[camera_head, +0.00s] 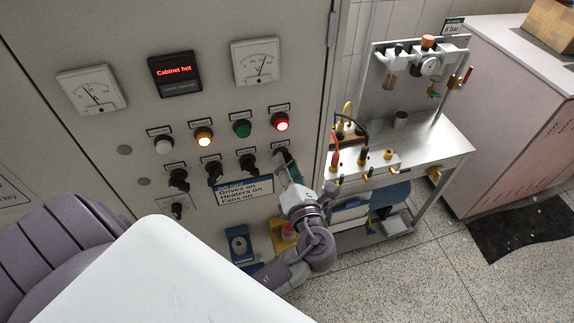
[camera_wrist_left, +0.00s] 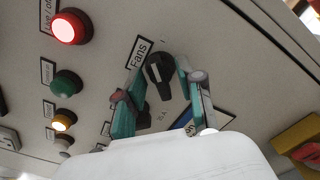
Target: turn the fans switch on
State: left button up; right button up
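The fans switch (camera_wrist_left: 158,72) is a black rotary knob under a label reading "Fans" (camera_wrist_left: 139,52) in the left wrist view. In the head view the fans switch (camera_head: 281,156) is the rightmost knob in the upper row of black knobs, partly hidden by my gripper. My left gripper (camera_head: 287,172) is in front of it, and its teal fingers (camera_wrist_left: 161,68) stand apart on either side of the knob in the left wrist view. Small gaps show beside the knob; contact is not clear. My right gripper is not in view.
Several other black knobs, including one (camera_head: 248,163) close to the left, sit in the row. A red lamp (camera_head: 281,122) glows above. A display (camera_head: 175,74) reads "Cabinet hot". A sign (camera_head: 243,190) reads "Drives on, Heaters on, Fans on". A metal bench (camera_head: 440,143) stands right of the cabinet.

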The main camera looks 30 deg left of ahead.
pick_arm(q)
jog(key=v, duration=1.2)
dwell(0.4)
